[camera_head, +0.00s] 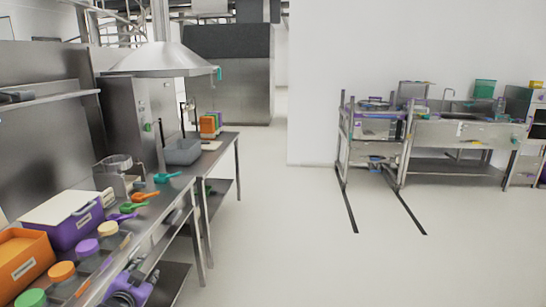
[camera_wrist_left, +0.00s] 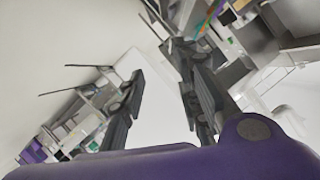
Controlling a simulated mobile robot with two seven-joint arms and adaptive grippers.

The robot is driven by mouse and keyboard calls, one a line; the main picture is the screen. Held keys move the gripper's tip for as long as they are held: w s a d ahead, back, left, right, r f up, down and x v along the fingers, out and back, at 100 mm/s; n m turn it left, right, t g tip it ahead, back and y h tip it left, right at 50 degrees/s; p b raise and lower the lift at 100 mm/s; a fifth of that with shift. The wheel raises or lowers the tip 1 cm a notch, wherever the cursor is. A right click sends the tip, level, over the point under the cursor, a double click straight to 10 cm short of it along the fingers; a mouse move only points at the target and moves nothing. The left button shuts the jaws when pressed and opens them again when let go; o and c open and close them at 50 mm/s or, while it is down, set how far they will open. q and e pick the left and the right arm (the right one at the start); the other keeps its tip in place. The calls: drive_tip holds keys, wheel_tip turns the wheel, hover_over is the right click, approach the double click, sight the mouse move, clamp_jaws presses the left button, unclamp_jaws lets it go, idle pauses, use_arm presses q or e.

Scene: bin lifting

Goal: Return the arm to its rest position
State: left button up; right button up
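My left arm, with purple and grey parts, shows low in the head view beside the near steel table (camera_head: 166,220). My left gripper (camera_head: 133,272) is there, small and partly cut by the lower edge. In the left wrist view the two dark fingers of this gripper (camera_wrist_left: 162,85) stand wide apart. Nothing is between them, and pale floor and wall show through the gap. My purple wrist housing fills the bottom of that view. My right gripper is in neither view.
An orange bin (camera_head: 24,266), a purple bin (camera_head: 74,220), lidded jars (camera_head: 108,236) and coloured scoops (camera_head: 145,197) crowd the near table. A grey bin (camera_head: 183,152) stands farther back. A steel sink bench (camera_head: 455,134) is at the right. The floor (camera_head: 290,230) between is clear.

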use_arm(q)
drive_tip(key=s+d+f+n+g+h, duration=0.1)
drive_tip(key=s+d+f, duration=0.55)
drive_tip(key=s, duration=0.35)
drive_tip(key=s+d+f+h, duration=0.2)
drive_tip(key=s+d+f, duration=0.4)
drive_tip(key=s+f, duration=0.25)
drive_tip(key=s+d+f+n+g, duration=0.1)
drive_tip(key=s+f, duration=0.2)
drive_tip(key=s, duration=0.5)
drive_tip(key=s+d+f+n+g, duration=0.1)
drive_tip(key=s+d+f, duration=0.1)
drive_tip(key=s, duration=0.6)
drive_tip(key=s+d+f+n+g, duration=0.1)
drive_tip(key=s+f, duration=0.3)
drive_tip(key=s, duration=0.5)
drive_tip(key=shift+d+f+g, duration=0.25)
drive_tip(key=shift+d+g, duration=0.2)
drive_tip(key=shift+g, duration=0.15)
drive_tip(key=shift+s, duration=0.1)
drive_tip(key=shift+s+a, duration=0.1)
